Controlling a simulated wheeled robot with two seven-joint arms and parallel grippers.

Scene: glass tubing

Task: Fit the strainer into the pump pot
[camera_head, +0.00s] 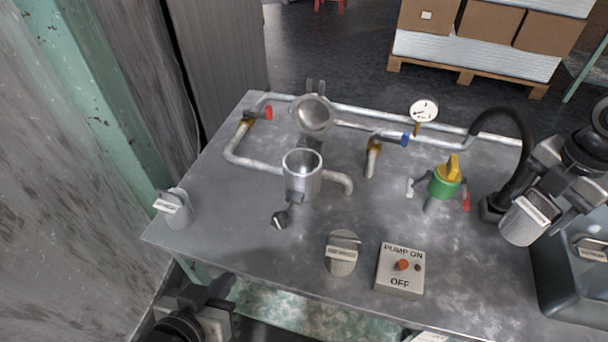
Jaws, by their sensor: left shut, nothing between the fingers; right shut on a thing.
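The open metal pump pot (302,182) stands mid-table, its mouth facing up and no strainer showing in it. A round grey lid-like piece (312,115) is tilted up behind it. My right gripper (552,190) is shut on a light grey cylindrical strainer (522,222) with a white label, over the table's right side beside the grey bin. Similar labelled grey cylinders stand at the table's left (177,210) and front middle (342,254). Their labels are too small to read surely. My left gripper (212,292) is shut and empty, low at the front left edge.
Pipes with a red-handled valve (268,113), a blue-handled valve (405,139) and a gauge (424,111) run along the back. A green-yellow valve (446,181) and black hose (522,150) are at right. A pump switch box (400,268) sits in front. A grey bin (562,283) is far right.

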